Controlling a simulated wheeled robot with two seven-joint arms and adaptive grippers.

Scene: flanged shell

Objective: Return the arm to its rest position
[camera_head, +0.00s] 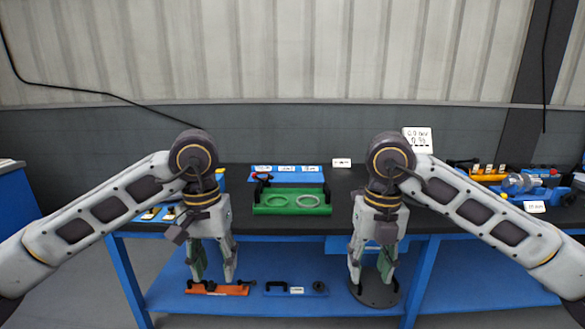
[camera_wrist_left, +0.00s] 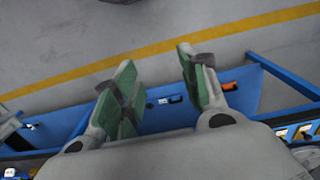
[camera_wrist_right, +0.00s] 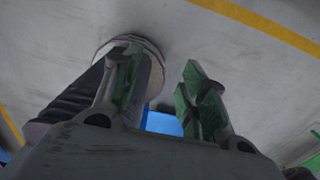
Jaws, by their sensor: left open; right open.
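My left gripper (camera_head: 214,262) hangs pointing down in front of the table edge, open and empty. In the left wrist view its green-padded fingers (camera_wrist_left: 160,92) are spread with nothing between them. My right gripper (camera_head: 371,264) also hangs pointing down in front of the table, open and empty. In the right wrist view its fingers (camera_wrist_right: 160,90) stand apart. Both arms are raised and bent, roughly mirroring each other. The flanged shell cannot be made out with certainty.
Tools (camera_head: 520,182) lie at right. The lower blue shelf (camera_head: 330,306) holds an orange part (camera_head: 215,290) and a dark round disc (camera_head: 375,294).

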